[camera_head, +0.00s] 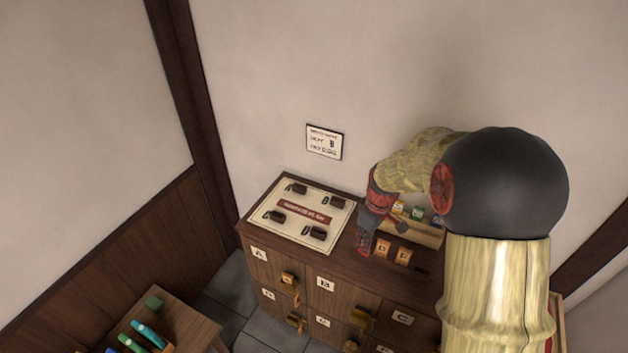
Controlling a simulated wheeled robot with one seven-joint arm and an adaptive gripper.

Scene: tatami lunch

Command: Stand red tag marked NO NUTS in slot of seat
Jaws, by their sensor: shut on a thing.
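A cream seating board (322,245) with a dark red label strip (304,211) lies on the cabinet top. It carries several dark slotted holders: one at back left (297,188), one at back right (334,202), one at front left (274,216) and one at front right (315,232). My gripper (364,242) points down just right of the board, apart from the holders. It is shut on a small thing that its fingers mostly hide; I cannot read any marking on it. No red NO NUTS tag shows clearly elsewhere.
Behind my gripper a wooden rack (425,236) holds several coloured tags. Orange cards (403,256) marked D and E stand before it. The cabinet (345,285) has lettered drawers with knobs. A notice (324,142) hangs on the wall. A low table (185,325) stands at lower left.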

